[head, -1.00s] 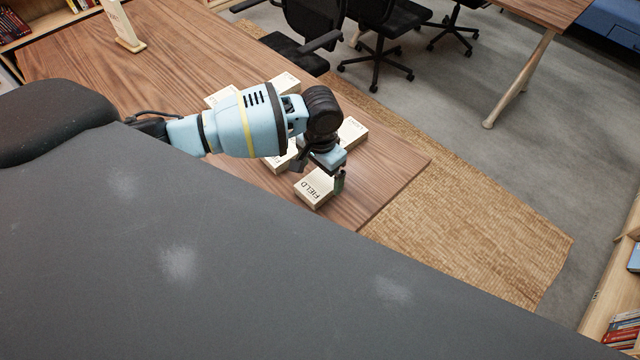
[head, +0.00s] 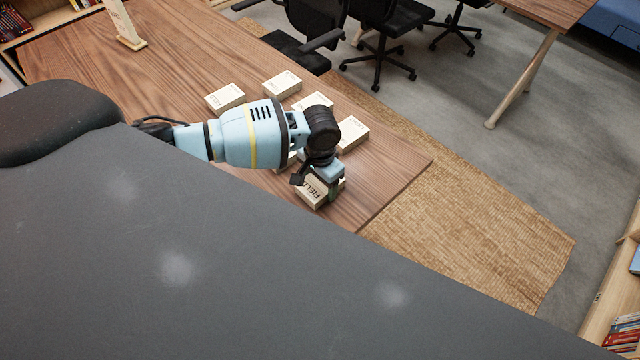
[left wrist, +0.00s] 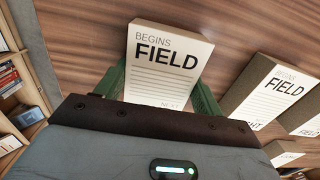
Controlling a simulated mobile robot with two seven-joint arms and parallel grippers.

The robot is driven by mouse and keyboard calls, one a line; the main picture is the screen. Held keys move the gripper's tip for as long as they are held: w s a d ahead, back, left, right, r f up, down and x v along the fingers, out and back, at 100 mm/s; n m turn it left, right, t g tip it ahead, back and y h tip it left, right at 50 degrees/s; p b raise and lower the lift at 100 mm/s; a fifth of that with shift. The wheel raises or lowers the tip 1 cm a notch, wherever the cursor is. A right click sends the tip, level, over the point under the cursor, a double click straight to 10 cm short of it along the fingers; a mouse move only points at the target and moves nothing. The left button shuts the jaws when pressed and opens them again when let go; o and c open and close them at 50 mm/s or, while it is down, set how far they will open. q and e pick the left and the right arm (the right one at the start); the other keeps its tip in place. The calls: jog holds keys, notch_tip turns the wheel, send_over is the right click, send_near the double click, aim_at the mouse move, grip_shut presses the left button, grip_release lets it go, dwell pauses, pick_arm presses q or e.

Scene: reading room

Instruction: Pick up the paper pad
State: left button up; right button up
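A cream paper pad (head: 312,194) printed "FIELD" lies near the front edge of the wooden table (head: 375,185). In the left wrist view the pad (left wrist: 170,50) also reads "BEGINS" above ruled lines. My left gripper (head: 320,187) is down at the pad, its green fingers (left wrist: 162,85) on either side of it. The fingers are apart; I cannot tell whether they press on the pad. The pad's lower end is hidden behind the gripper body. My right gripper is not in view.
Several similar pads lie close by on the table, including one just beyond the gripper (head: 352,134) and one at the back (head: 282,83). A sign stand (head: 126,30) is at the far left. Black chairs (head: 305,35) stand past the table.

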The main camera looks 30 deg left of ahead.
aim_at(321, 186)
pick_arm(q)
jog(key=c, duration=0.4)
jog(key=shift+o, duration=0.2)
jog(key=shift+r, duration=0.1)
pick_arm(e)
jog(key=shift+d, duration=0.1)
pick_arm(q)
jog(key=shift+r, duration=0.5)
notch_tip(321, 186, up, 2)
jog(key=shift+r, duration=0.15)
jog(key=shift+s+d+r+p, duration=0.15)
jog(key=shift+s+d+p, duration=0.15)
jog(key=shift+s+d, duration=0.2)
jog(key=s+d, duration=0.3)
jog(key=s+d+r, duration=0.1)
jog(key=s+d, duration=0.2)
jog(key=s, duration=0.1)
jog(key=s+d+p, duration=0.1)
jog(key=s+d, duration=0.2)
jog(key=s, duration=0.1)
jog(key=shift+s+d+r, duration=0.1)
jog(key=shift+s+r, duration=0.05)
jog(key=shift+s, duration=0.05)
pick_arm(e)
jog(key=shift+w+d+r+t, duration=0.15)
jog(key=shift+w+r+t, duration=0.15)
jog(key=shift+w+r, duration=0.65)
